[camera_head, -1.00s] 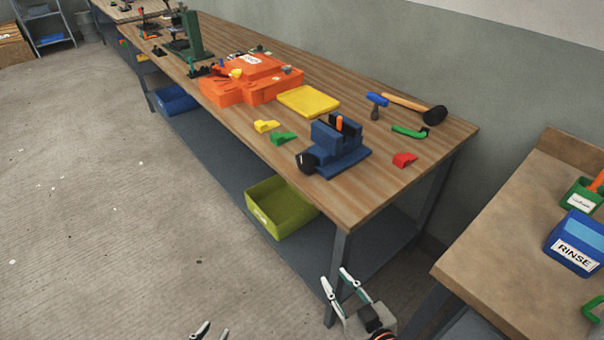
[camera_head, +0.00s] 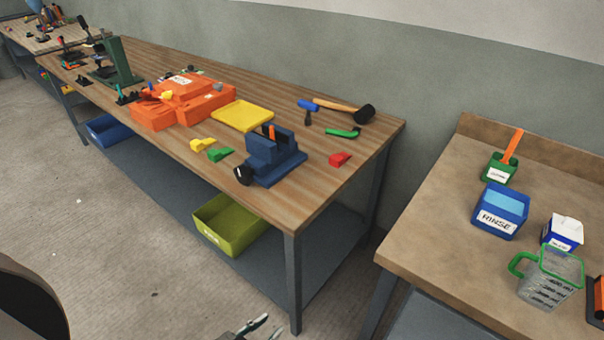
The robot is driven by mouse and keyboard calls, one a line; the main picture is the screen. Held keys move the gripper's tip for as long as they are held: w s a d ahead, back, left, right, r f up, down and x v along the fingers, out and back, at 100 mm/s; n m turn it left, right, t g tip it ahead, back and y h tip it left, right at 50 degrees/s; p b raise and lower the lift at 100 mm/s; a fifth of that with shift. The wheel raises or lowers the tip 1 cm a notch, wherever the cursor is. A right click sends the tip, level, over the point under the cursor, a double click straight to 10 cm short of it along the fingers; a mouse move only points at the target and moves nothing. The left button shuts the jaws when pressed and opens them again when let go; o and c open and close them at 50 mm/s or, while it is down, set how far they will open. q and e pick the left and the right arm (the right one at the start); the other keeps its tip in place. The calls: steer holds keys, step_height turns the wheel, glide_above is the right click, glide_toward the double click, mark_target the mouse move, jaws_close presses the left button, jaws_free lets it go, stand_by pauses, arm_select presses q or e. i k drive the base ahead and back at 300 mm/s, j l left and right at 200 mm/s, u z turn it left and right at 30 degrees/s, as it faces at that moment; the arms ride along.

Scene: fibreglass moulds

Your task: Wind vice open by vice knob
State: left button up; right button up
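The blue vice (camera_head: 278,165) stands near the front right end of the long wooden workbench (camera_head: 335,110). Its black vice knob (camera_head: 243,175) sticks out at the front left, toward the bench's front edge. A small orange piece (camera_head: 271,132) stands upright at the vice jaws; whether it is clamped I cannot tell. My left gripper (camera_head: 268,327) shows only by its fingertips at the bottom edge, apart and with nothing seen between them. It is well below and away from the vice. My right gripper is not in view.
A lime bin (camera_head: 229,225) sits on the shelf below. A second table (camera_head: 440,215) at right holds a RINSE box (camera_head: 500,212) and a jug.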

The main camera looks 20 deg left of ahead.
mark_target(243, 175)
steer(key=j+z, duration=0.15)
steer(key=z, duration=0.3)
steer(key=j+z, duration=0.2)
steer(key=z, duration=0.25)
steer(key=j+z, duration=0.2)
steer(key=z, duration=0.25)
steer(key=k+j+z, duration=0.15)
steer(key=j+z, duration=0.3)
steer(key=k+j+z, duration=0.2)
steer(key=z, duration=0.25)
steer(key=k+j+z, duration=0.7)
steer(key=k+j, duration=0.2)
steer(key=k, duration=0.2)
steer(key=k+j, duration=0.2)
steer(key=k, duration=0.3)
steer(key=j+z, duration=0.05)
